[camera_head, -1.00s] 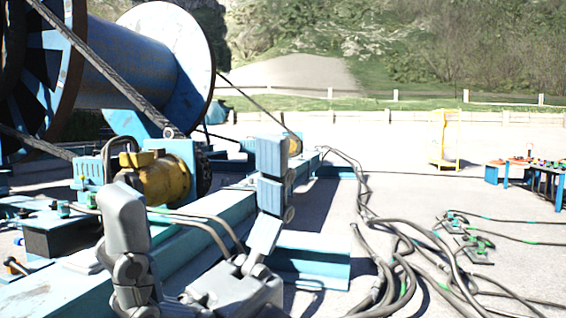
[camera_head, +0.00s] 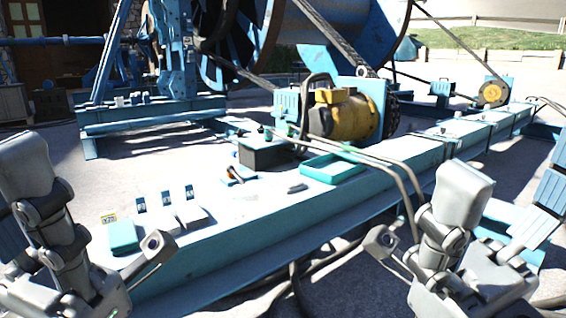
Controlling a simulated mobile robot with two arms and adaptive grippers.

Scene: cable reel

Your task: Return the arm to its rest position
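My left arm (camera_head: 45,200) stands folded at the lower left, its grey links bent upward. No fingers of either gripper can be made out, so neither gripper's state shows. Both arms appear to stand in front of the long blue beam (camera_head: 260,235), and I see no object held by them. The cable reel (camera_head: 330,40) is behind, cut off by the top edge.
A yellow motor (camera_head: 345,115) stands behind. Dark cables (camera_head: 315,265) run below the beam. Paved ground (camera_head: 140,160) is clear behind it.

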